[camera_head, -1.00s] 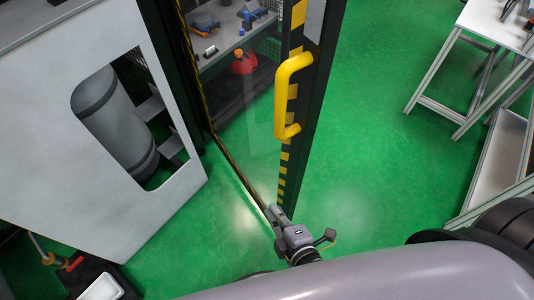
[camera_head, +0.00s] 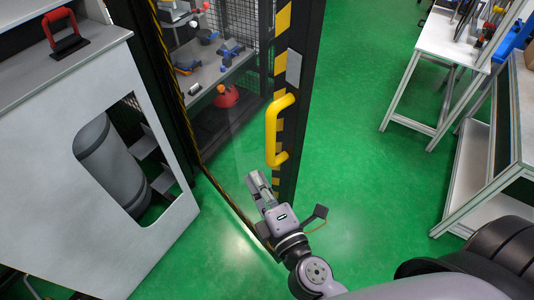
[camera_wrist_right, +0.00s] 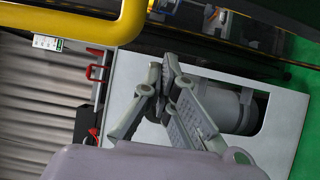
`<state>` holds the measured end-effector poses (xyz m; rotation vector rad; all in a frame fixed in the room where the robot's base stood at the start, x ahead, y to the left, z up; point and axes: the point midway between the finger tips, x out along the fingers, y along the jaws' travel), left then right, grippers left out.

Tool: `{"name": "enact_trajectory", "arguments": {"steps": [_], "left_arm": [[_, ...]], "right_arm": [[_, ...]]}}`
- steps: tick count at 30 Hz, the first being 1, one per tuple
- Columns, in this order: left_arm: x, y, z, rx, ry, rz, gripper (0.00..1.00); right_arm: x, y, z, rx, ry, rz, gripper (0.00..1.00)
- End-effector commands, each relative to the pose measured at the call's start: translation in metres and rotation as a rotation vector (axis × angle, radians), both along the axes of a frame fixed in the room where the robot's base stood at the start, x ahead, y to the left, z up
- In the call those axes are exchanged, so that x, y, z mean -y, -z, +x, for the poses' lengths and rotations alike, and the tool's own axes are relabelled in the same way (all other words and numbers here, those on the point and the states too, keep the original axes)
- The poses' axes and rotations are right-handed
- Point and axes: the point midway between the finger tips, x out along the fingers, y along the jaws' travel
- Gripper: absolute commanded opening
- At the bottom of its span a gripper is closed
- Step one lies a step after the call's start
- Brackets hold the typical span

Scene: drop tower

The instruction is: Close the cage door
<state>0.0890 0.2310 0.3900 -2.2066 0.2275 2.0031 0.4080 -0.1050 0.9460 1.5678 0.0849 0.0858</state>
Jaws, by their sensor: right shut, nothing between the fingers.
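The cage door (camera_head: 309,85) stands open, with a dark frame and a yellow-and-black striped edge. Its yellow handle (camera_head: 271,135) is on that edge in the head view. A yellow bar, the handle by its look, crosses the top left of the right wrist view (camera_wrist_right: 75,26). My right gripper (camera_head: 256,180) is shut and empty, just below and left of the handle's lower end in the head view, apart from it. Its closed fingers show in the wrist view (camera_wrist_right: 165,78). My left gripper is out of view.
A grey-white cabinet (camera_head: 50,165) with a cut-out showing a grey cylinder (camera_head: 110,165) stands left of the doorway. Inside the cage is a shelf with tools (camera_head: 215,75) and a red object (camera_head: 227,97). White workbenches (camera_head: 425,50) stand at right. Green floor between is clear.

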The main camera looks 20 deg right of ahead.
Motion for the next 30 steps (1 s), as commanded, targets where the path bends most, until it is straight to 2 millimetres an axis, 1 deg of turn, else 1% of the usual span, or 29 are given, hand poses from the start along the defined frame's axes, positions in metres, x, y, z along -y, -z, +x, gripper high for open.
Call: {"name": "enact_trajectory", "arguments": {"steps": [1, 4, 7, 12, 16, 26, 30], "left_arm": [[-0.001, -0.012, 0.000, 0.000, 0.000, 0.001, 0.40], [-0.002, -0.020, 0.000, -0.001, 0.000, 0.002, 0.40], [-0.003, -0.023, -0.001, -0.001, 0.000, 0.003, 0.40], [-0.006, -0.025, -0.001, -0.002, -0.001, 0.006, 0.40], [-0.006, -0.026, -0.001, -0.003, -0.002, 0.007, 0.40], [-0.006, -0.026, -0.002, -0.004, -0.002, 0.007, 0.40], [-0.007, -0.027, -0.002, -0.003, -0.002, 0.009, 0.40]], "right_arm": [[-0.001, -0.007, 0.012, 0.003, 0.000, -0.001, 0.00], [-0.001, -0.005, 0.028, 0.001, 0.001, -0.001, 0.00], [0.017, -0.002, 0.031, -0.001, 0.001, -0.004, 0.00], [0.031, 0.000, 0.036, -0.001, 0.000, -0.001, 0.00], [0.035, 0.001, 0.037, -0.001, 0.000, 0.000, 0.00], [0.035, 0.001, 0.037, 0.000, 0.000, 0.000, 0.00], [0.038, 0.001, 0.041, 0.000, -0.008, -0.003, 0.00]]}}
